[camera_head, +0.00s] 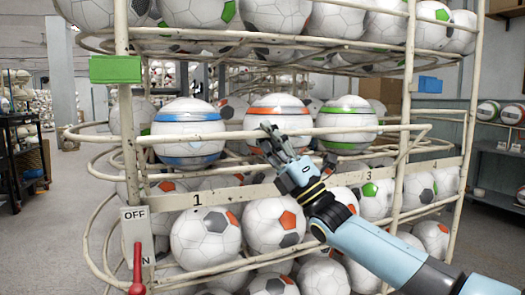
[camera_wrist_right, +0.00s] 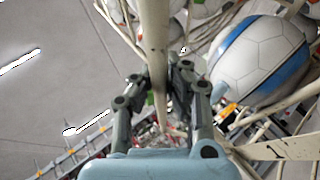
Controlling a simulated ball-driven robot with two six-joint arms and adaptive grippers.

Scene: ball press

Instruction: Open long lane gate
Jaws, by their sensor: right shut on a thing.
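The long lane gate looks like the long pale bar (camera_head: 205,138) across the front of the lane of striped balls in the head view. My right gripper (camera_head: 273,140) is at the middle of this bar, in front of the orange-striped ball. In the right wrist view, the pale bar (camera_wrist_right: 155,35) runs down between the fingers of my right gripper (camera_wrist_right: 164,76), which is shut on it. The fingertips partly hide the bar. My left gripper is not in view.
A blue-striped ball (camera_head: 188,148), an orange-striped ball (camera_head: 276,110) and a green-striped ball (camera_head: 347,113) sit behind the bar. An OFF sign (camera_head: 134,218) with a red lever (camera_head: 137,270) stands lower left. Wire rack rails surround the lanes.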

